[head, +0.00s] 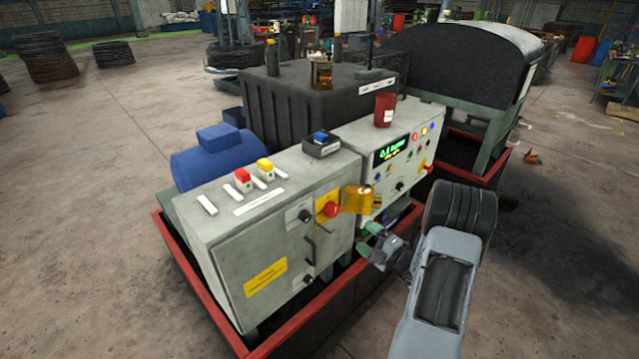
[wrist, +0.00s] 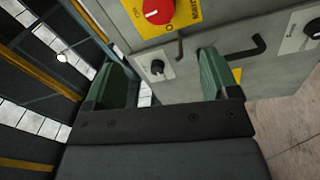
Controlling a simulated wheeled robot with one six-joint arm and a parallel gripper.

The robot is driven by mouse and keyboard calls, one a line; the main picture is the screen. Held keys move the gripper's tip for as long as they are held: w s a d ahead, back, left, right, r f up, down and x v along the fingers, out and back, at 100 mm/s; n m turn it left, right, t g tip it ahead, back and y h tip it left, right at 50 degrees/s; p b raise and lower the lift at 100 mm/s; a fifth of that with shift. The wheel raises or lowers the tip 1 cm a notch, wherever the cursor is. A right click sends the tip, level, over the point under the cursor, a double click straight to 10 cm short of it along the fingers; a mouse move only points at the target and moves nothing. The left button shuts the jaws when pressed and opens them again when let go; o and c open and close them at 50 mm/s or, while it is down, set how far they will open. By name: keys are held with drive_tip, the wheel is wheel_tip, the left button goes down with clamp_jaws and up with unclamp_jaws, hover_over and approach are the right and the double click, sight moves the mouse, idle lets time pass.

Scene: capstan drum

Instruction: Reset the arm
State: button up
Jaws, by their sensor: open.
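My gripper (head: 366,239) is in front of the grey control cabinet (head: 226,262), near its right front corner, in the head view. In the wrist view my gripper (wrist: 163,72) shows two green fingers spread apart with nothing between them. Beyond the fingers are a red mushroom button (wrist: 158,11) on a yellow plate, a black knob (wrist: 156,68) and a black handle (wrist: 246,48) on the cabinet face. The fingers look clear of the cabinet, though the exact gap is hard to tell. The red button (head: 330,209) also shows in the head view.
A yellow hinged piece (head: 357,199) juts out just above my gripper. A second panel with a green display (head: 391,150) stands behind. A red-rimmed tray edge (head: 310,312) runs below. Open concrete floor (head: 545,270) lies to the right.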

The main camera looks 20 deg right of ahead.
drive_tip(key=s+a+n+g+y, duration=0.1)
drive_tip(key=s+a+n+g, duration=0.6)
drive_tip(key=n, duration=0.9)
drive_tip(key=s+a+n+g, duration=0.55)
drive_tip(key=n+g, duration=0.25)
drive_tip(key=n, duration=0.7)
drive_tip(key=s+a+r+n+h, duration=0.1)
drive_tip(key=r+n+h, duration=0.2)
drive_tip(key=r+n, duration=0.2)
drive_tip(key=s+a+r+n+t+h, duration=0.1)
drive_tip(key=s+a+r+n+h, duration=0.1)
drive_tip(key=r+n, duration=0.3)
drive_tip(key=s+a+r+n+t+h, duration=0.1)
drive_tip(key=r+n+h, duration=0.3)
drive_tip(key=n, duration=0.6)
drive_tip(key=shift+s+a+r+n, duration=0.3)
drive_tip(key=shift+s+a+r, duration=0.05)
drive_tip(key=shift+s+r, duration=0.15)
